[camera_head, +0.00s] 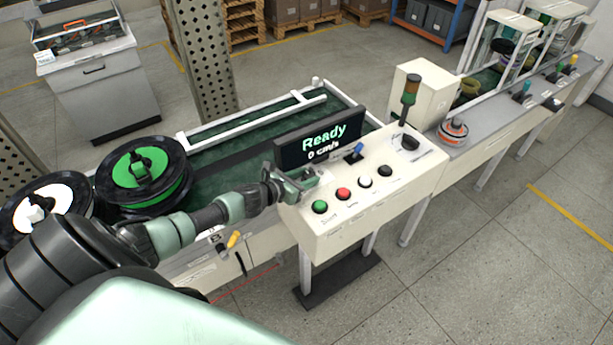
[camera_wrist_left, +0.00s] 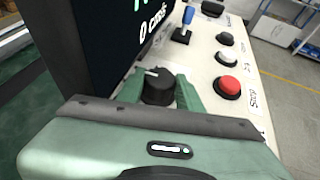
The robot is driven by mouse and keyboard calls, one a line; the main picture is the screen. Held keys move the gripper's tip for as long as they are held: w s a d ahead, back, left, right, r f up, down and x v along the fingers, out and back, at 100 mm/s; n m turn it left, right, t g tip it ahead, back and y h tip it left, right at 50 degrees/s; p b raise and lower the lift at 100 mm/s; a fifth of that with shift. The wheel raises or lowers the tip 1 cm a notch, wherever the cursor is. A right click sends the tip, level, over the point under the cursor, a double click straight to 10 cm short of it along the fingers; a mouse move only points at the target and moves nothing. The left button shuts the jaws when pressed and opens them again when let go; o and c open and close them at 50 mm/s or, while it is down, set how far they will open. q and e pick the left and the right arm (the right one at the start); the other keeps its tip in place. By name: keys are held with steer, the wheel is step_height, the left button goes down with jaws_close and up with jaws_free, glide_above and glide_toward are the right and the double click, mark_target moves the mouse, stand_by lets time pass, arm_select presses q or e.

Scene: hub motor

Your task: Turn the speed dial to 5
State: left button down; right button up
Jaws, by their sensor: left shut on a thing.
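The speed dial (camera_wrist_left: 158,86), a black knob with a pale pointer line, sits on the white control panel (camera_head: 335,222) in front of the display. In the left wrist view it stands between the two green fingers. My left gripper (camera_head: 302,183) is shut on it at the panel's left end and hides the dial in the head view. The pointer is toward the upper left in the wrist view; I cannot read the scale numbers. The display (camera_head: 321,141) reads "Ready" and "0 cm/s". My right gripper is not in view.
Green (camera_head: 320,207), red (camera_head: 343,194), white (camera_head: 365,183) and black (camera_head: 385,171) buttons line the panel's front. A blue-handled lever (camera_head: 355,152), a black rotary switch (camera_head: 405,143) and a signal tower (camera_head: 410,95) stand further right. A green spool (camera_head: 140,172) lies left.

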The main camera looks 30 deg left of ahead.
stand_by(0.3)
arm_select(q)
steer(key=c, duration=1.2)
jaws_free()
